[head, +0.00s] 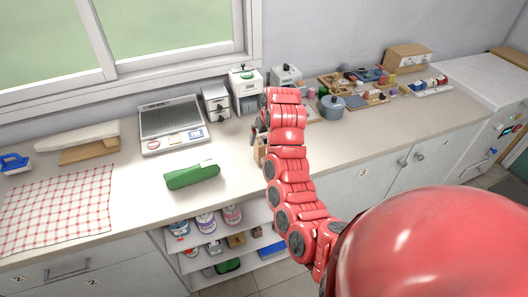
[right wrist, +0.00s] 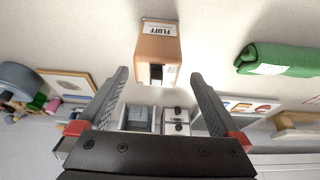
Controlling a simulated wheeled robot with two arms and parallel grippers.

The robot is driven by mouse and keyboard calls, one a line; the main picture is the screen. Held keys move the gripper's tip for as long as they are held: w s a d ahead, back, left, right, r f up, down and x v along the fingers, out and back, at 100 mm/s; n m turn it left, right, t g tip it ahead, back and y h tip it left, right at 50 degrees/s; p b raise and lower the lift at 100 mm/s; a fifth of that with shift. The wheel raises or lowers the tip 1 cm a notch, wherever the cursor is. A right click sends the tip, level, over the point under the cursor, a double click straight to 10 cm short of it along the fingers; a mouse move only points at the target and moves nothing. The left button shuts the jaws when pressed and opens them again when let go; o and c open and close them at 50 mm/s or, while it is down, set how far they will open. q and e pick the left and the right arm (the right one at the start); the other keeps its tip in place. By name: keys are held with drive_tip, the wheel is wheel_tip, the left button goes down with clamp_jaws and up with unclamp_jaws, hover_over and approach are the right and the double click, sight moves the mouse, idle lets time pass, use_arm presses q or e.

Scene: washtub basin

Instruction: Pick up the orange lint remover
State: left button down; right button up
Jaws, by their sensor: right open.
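The orange lint remover (right wrist: 160,48) is a box-like tan-orange thing with a white label reading "FLUFF" and a dark slot in its near face. It stands on the counter just beyond my right gripper (right wrist: 160,76), roughly centred between the two open fingers. The fingers are apart and hold nothing; I cannot tell whether their tips touch it. In the head view only a small tan part of the lint remover (head: 259,152) shows, the rest hidden behind my red right arm. My right gripper (head: 257,130) is mostly hidden there too. My left gripper is not in view.
A green rolled bundle (head: 192,175) lies left of the lint remover. A flat scale-like device (head: 171,125) and white appliances (head: 245,88) stand behind it by the wall. A blue-grey pot (head: 332,107) stands to the right. The counter's front strip (head: 235,195) is clear.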

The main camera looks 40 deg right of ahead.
sight(264, 142)
drive_tip(key=p+x, duration=0.2)
drive_tip(key=x, duration=0.1)
drive_tip(key=shift+w+d+f+p, duration=0.15)
drive_tip(key=shift+d+p, duration=0.15)
drive_tip(key=shift+w+f, duration=0.25)
drive_tip(key=shift+f, duration=0.4)
clamp_jaws()
drive_tip(key=shift+r, duration=0.1)
